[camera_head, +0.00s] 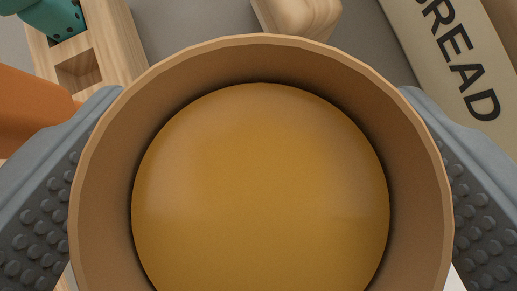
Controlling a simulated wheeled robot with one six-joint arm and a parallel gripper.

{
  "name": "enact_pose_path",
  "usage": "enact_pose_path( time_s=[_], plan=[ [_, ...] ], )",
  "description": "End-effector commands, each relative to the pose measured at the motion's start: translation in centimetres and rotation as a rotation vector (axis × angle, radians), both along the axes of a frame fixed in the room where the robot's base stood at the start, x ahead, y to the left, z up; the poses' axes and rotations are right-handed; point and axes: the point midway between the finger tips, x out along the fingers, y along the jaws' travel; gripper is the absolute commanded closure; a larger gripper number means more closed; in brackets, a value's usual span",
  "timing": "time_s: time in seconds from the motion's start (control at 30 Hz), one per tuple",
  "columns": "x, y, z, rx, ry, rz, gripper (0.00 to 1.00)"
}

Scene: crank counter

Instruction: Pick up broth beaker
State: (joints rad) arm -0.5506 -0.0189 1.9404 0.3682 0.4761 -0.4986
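The broth beaker (258,60) is a round tan-brown vessel that fills the middle of the view, seen from above. Golden-brown broth (260,190) fills its inside below the rim. My gripper (262,200) has one grey, studded finger on each side of the beaker, and both fingers lie close against its outer wall. The beaker sits between them and looks upright. Its near edge is cut off by the bottom of the frame, and its base is hidden.
A wooden block with square holes (82,68) stands at the upper left, with a teal object (45,18) in it. An orange object (32,105) is at the left. A pale wooden piece (298,15) lies behind the beaker. A cream item marked BREAD (450,60) is at the upper right.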

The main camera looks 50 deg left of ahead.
Motion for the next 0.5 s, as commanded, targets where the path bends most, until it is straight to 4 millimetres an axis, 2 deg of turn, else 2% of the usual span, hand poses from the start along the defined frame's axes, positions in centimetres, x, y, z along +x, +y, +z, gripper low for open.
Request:
enact_pose_path(
  time_s=[0.03, 0.3, 0.5],
  plan=[
    [0.01, -0.01, 0.0, 0.0, 0.0, 0.0, 0.23],
    [0.0, -0.02, 0.0, 0.0, 0.0, 0.0, 0.76],
    [0.0, -0.01, 0.06, 0.001, -0.001, 0.0, 0.78]
  ],
)
